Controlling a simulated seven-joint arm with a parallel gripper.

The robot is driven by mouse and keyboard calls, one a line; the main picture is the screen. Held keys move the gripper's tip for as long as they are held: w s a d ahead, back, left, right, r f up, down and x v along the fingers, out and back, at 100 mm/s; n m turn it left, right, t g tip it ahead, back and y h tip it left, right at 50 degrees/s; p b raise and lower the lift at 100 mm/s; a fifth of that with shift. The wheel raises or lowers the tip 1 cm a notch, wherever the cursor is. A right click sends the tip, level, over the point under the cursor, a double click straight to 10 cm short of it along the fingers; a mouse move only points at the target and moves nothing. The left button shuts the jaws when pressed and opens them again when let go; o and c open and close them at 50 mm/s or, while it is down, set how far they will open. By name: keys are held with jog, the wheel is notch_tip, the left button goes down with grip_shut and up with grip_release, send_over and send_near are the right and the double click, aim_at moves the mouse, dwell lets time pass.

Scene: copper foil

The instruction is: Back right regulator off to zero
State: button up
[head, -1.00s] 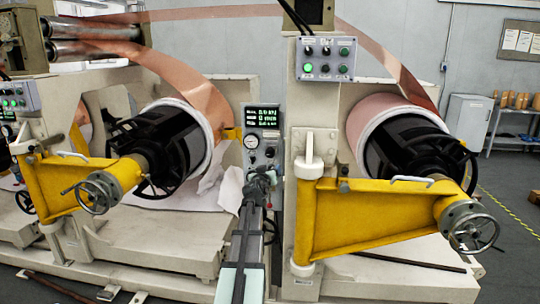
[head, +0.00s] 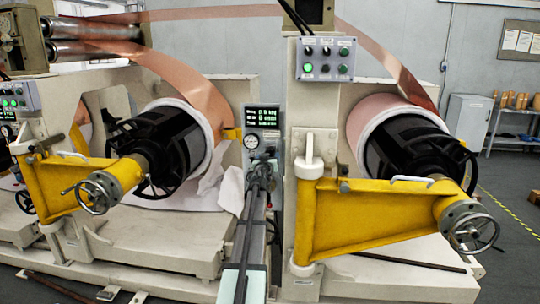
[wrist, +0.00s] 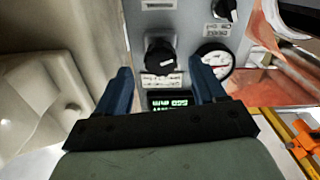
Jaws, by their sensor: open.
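A grey control panel (head: 264,108) with a lit display stands between the two copper foil rolls. A black round knob (wrist: 160,57) sits beside a white dial gauge (wrist: 215,62), which also shows in the head view (head: 252,141). In the wrist view the panel appears upside down. My gripper (wrist: 163,70) is open and empty, its blue fingers to either side of the knob in the picture. I cannot tell if the fingertips reach past its face. In the head view my gripper (head: 264,160) hides the panel's lower part. The knob's label is not readable.
A second black knob (wrist: 228,10) with a white pointer line is on the panel. Yellow swing arms (head: 365,222) with handwheels flank the panel. A button box (head: 326,58) is above right. A pale machine frame (wrist: 55,60) fills the wrist view's left.

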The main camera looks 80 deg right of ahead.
aim_at(270, 154)
jog(key=d, duration=0.5)
jog(key=c, duration=1)
jog(key=shift+c, duration=0.2)
jog(key=shift+n, duration=0.3)
